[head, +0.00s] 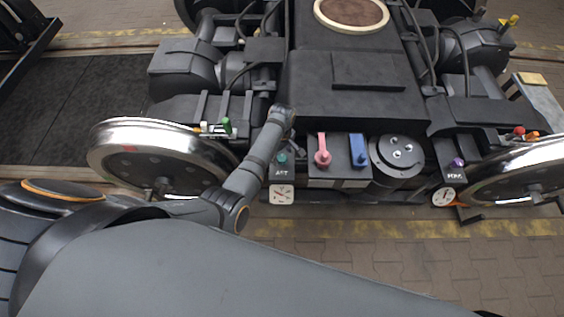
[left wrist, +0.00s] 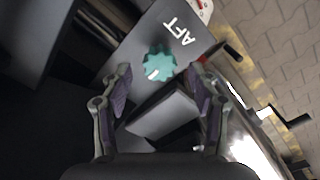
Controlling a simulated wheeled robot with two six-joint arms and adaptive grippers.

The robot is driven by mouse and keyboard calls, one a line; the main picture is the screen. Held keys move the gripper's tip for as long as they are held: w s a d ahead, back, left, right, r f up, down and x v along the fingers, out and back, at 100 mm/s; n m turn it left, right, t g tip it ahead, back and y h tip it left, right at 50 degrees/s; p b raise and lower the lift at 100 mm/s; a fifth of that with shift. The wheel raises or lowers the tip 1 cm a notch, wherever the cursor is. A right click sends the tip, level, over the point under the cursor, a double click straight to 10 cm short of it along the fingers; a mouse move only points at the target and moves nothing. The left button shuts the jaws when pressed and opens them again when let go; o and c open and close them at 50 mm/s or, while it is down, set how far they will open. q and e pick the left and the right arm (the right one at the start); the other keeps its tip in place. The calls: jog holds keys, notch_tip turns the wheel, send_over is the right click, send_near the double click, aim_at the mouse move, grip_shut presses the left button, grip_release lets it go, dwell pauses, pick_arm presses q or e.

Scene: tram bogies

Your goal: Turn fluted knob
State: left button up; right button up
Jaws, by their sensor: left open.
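The teal fluted knob (left wrist: 160,63) sits on a grey panel next to the white letters AFT in the left wrist view. It has a lobed rim and a pale mark on its face. In the head view the knob (head: 282,158) is small, just below the end of my left arm. My left gripper (left wrist: 161,76) is open, its two fingers spread to the left and right of the knob's near side. I cannot tell how far the fingertips are above the panel. My right gripper is in neither view.
A white dial (head: 281,194) is below the knob. To the right are a pink lever (head: 322,150), a blue handle (head: 358,150) and a round bolted disc (head: 397,157). A steel wheel (head: 130,151) stands at left. A dark block (left wrist: 162,114) lies between my fingers' bases.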

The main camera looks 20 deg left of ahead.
pick_arm(q)
jog(key=shift+f+b, duration=0.4)
jog(key=shift+f, duration=0.45)
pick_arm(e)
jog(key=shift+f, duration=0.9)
pick_arm(q)
jog(key=shift+r, duration=0.1)
jog(key=shift+c, duration=0.4)
